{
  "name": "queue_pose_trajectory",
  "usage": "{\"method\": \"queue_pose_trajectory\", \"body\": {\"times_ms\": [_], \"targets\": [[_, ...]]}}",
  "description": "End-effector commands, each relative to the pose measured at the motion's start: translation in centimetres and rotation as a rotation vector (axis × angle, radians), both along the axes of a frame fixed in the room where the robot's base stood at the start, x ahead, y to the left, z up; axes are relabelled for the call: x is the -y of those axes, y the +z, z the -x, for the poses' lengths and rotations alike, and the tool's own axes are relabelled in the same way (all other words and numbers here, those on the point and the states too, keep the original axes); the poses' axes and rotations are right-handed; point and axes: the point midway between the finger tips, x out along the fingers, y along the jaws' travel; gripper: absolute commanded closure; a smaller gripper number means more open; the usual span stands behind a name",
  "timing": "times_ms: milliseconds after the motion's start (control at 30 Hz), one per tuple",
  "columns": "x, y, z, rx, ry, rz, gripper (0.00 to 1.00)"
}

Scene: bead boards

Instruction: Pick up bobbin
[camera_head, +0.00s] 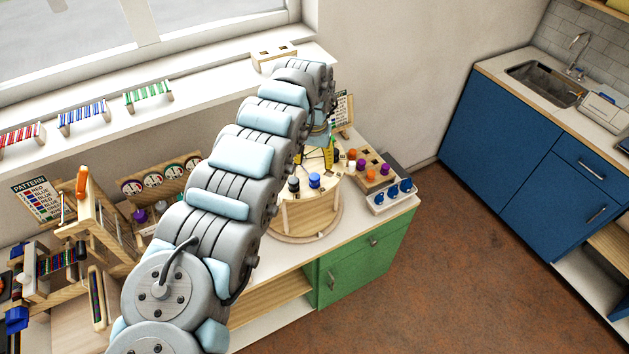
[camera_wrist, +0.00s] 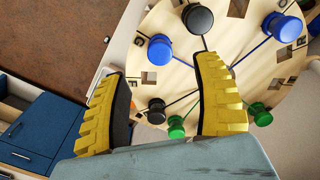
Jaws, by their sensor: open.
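Several bobbins stand on a round wooden board (camera_wrist: 215,65) in the wrist view. A blue bobbin (camera_wrist: 160,48) and a black bobbin (camera_wrist: 198,18) stand near the fingertips, with another blue bobbin (camera_wrist: 283,28) to the right. In the head view my gripper (camera_head: 328,156) is over the board's far side, partly hidden by my arm. A black bobbin (camera_head: 293,185) and a blue bobbin (camera_head: 314,180) show there.
A wooden block with orange and purple pieces (camera_head: 372,174) and a grey box with blue parts (camera_head: 390,197) stand right of the board. A pattern card (camera_head: 342,110) stands behind. Wooden frames (camera_head: 95,220) crowd the left. The floor (camera_head: 420,270) to the right is clear.

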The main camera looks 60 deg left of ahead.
Motion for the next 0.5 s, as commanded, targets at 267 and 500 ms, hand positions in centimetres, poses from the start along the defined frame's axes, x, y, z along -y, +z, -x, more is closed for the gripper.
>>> {"method": "queue_pose_trajectory", "body": {"times_ms": [267,500], "targets": [[0.1,-2.8,-0.1,0.001,-0.001,0.002,0.33],[0.0,-3.5,-0.1,0.001,-0.001,-0.001,0.33]]}}
